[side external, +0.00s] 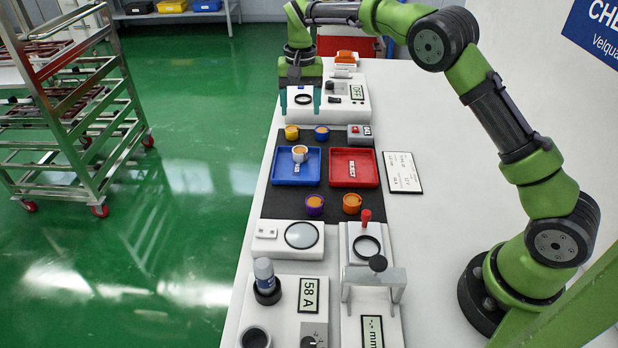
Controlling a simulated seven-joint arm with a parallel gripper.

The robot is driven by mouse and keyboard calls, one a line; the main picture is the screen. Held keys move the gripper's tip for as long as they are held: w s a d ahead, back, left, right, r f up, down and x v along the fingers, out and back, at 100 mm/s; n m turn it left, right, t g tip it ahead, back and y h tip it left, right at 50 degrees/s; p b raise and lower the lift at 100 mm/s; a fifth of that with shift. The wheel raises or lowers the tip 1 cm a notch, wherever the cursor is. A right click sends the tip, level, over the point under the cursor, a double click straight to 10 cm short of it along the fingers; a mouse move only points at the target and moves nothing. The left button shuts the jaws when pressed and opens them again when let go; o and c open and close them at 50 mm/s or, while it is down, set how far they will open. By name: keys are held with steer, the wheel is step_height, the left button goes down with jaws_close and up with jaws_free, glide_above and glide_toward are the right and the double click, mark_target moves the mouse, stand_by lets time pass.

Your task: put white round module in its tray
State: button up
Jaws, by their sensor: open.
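The white round module (300,153), with an orange-brown top, stands upright in the blue tray (274,178), near that tray's far wall. A small white label lies in front of it in the tray. Beside it on the right is the red tray (355,182), which bears a white label that seems to read REJECT and holds no module. My gripper (300,103) is open, its teal fingers pointing down over the left part of a white instrument at the far end of the bench, beyond the trays. Nothing shows between the fingers but the instrument's dark ring.
A yellow module (291,132) and a blue one (322,133) stand behind the trays; a purple one (315,204) and an orange one (352,203) stand in front. A grey box with a red button (355,130) is behind the red tray. White instruments crowd the near bench.

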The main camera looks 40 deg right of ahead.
steer(key=s+a+r+n+t+y, duration=0.15)
steer(key=s+r+t, duration=0.25)
steer(key=s+r, duration=1.1)
steer(key=s+f+n+t, duration=0.1)
steer(key=s+f, duration=0.1)
steer(key=s, duration=0.6)
steer(key=s+a+f+n+t, duration=0.1)
steer(key=s+f+t, duration=0.1)
steer(key=s, duration=0.7)
steer(key=shift+a+f, duration=0.15)
steer(key=shift+f, duration=0.25)
